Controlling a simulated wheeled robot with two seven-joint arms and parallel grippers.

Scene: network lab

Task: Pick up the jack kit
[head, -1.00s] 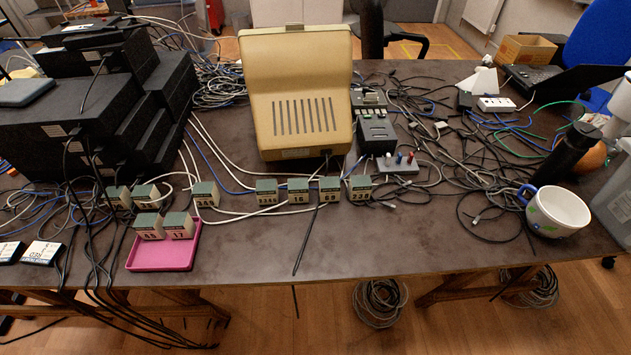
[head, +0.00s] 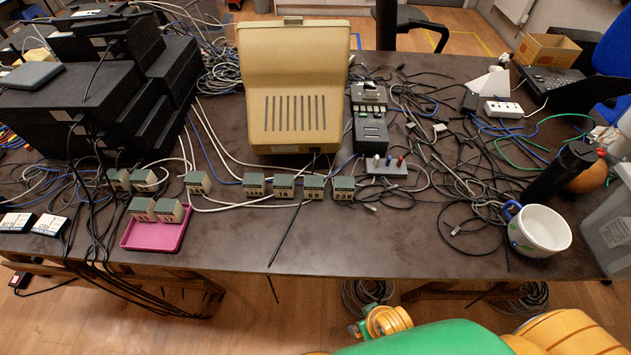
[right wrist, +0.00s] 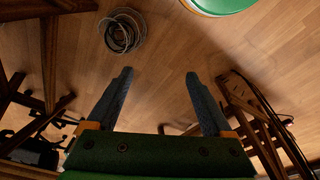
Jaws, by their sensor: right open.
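I cannot tell for sure which thing is the jack kit. Several small green-topped boxes with numbered labels stand on the table; two of them (head: 156,210) sit in a pink tray (head: 150,238) at the left front, and others stand in a loose row, such as one box (head: 284,187) near the middle. Two small black-and-white labelled packs (head: 48,225) lie at the far left edge. My right gripper (right wrist: 158,76) is open and empty in the right wrist view, over the wooden floor. My right arm shows at the bottom of the head view. My left gripper is not in view.
A beige device (head: 294,90) stands at the back middle. Black stacked boxes (head: 75,110) fill the left. A white mug (head: 540,232) and a dark bottle (head: 560,172) are at the right, among tangled cables. The table's front middle is mostly clear. A cable coil (right wrist: 122,33) lies on the floor.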

